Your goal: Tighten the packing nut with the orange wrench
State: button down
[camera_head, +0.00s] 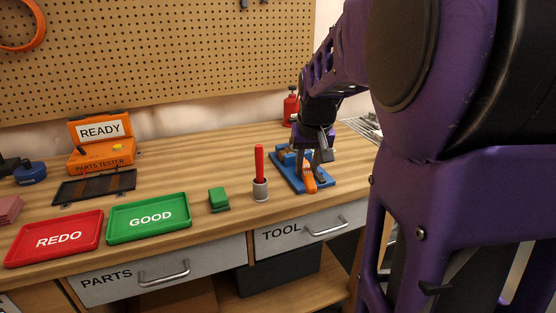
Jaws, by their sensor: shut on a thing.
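My gripper (318,156) is above the blue base (288,176) at the right part of the workbench, pointing down. The orange wrench (309,178) is at the fingertips, its orange handle slanting toward the bench front over the blue base. My gripper is shut on the wrench. A blue and brass-coloured fitting (288,155) stands on the base just left of the gripper. The packing nut cannot be made out; the gripper and arm hide part of the fitting. Whether the wrench's jaw sits on the nut cannot be told.
Left of the base stand a red-handled tool in a grey holder (260,190) and a green block (218,200). A green GOOD tray (178,229), a red REDO tray (80,249) and an orange parts tester (101,160) are farther left. A red bottle (290,108) stands behind.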

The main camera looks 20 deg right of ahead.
jog(key=shift+w+r, duration=0.1)
dwell(0.4)
jog(key=shift+w+d+r+p, duration=0.1)
jog(key=shift+w+d+p, duration=0.25)
jog(key=shift+w, duration=0.55)
jog(key=shift+w+d+f+p, duration=0.1)
jog(key=shift+w+d+p, duration=0.1)
jog(key=shift+w+p, duration=0.5)
jog(key=shift+w+d+r+p, duration=0.1)
jog(key=shift+w+d+p, duration=0.15)
jog(key=shift+w, duration=0.8)
jog(key=shift+w+d+p, duration=0.25)
jog(key=shift+w+p, duration=0.1)
jog(key=shift+w, duration=0.5)
jog(key=shift+w+d+p, duration=0.2)
jog(key=shift+w+p, duration=0.15)
jog(key=shift+w, duration=0.45)
jog(key=shift+f+b, duration=0.65)
jog(key=shift+f, duration=0.65)
jog(key=shift+a, duration=0.1)
